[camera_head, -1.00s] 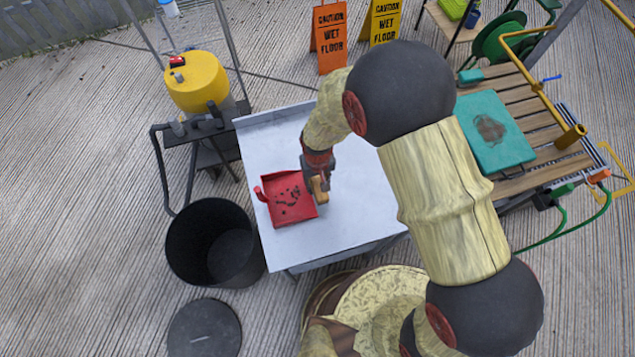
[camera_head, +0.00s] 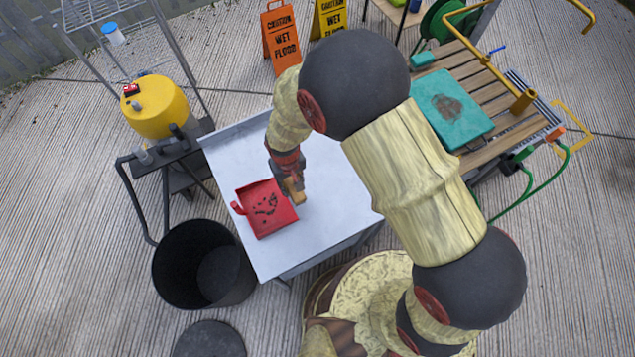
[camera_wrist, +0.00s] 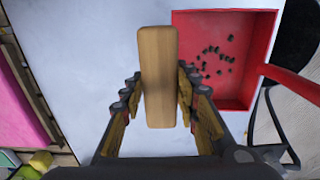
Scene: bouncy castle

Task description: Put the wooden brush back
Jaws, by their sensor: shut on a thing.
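The wooden brush (camera_wrist: 158,75) is a light wooden block between the fingers of my gripper (camera_wrist: 158,100) in the wrist view. My gripper is shut on it. In the head view my gripper (camera_head: 291,182) holds the brush (camera_head: 295,196) over the table, close beside the right edge of the red dustpan (camera_head: 258,221). I cannot tell whether the brush touches the table. The dustpan also shows in the wrist view (camera_wrist: 190,50), with several dark bits lying in it. The brush's underside is hidden.
The grey-white table (camera_head: 335,200) is mostly bare. A black open bin (camera_head: 170,265) stands at its left, with a round black lid (camera_head: 208,342) on the ground. A yellow tank (camera_head: 160,108) is behind left. A wooden bench (camera_head: 510,125) with a stained teal board (camera_head: 450,112) is at right.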

